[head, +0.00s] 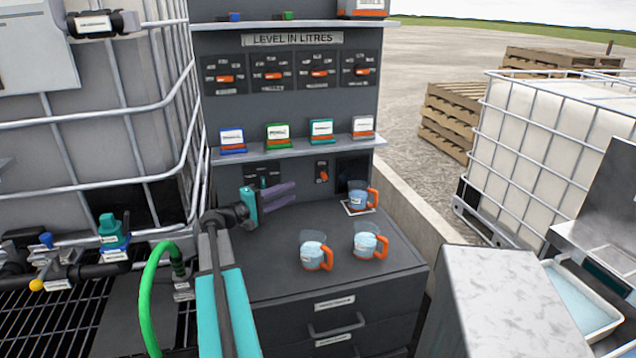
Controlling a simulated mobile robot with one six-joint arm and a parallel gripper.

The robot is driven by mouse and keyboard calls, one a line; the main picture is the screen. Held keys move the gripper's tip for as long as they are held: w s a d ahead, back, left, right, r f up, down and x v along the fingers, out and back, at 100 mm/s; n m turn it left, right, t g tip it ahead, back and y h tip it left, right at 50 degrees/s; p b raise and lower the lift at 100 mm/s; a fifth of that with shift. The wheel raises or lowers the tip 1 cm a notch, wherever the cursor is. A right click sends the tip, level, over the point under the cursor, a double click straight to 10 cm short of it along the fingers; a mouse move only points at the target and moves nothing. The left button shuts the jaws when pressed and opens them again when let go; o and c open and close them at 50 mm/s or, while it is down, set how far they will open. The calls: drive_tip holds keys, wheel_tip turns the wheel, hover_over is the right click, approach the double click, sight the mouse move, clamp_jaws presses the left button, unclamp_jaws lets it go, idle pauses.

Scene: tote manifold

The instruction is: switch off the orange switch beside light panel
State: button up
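The orange switch (322,171) is a small orange lever on a dark plate, on the back wall under the lower shelf. To its right is a dark square panel (354,171), which looks like the light panel and appears unlit. I cannot tell the lever's exact position at this size. My gripper (294,190), with a teal body and purple fingers, is over the left back of the counter. It points right, left of and a little below the switch, and apart from it. No object shows in its fingers, but their gap is unclear.
Three jugs with orange handles stand on the counter: one at the back right (357,194), two in front (314,252) (368,242). Another control plate (262,177) is left of the switch. The shelf (300,146) with several labelled blocks overhangs. A caged tank (90,150) stands left.

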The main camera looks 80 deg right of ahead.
sight(324, 176)
drive_tip(key=shift+s+d, duration=0.1)
drive_tip(key=p+x, duration=0.3)
drive_tip(key=x, duration=1)
drive_tip(key=shift+d, duration=0.2)
drive_tip(key=shift+s, duration=0.15)
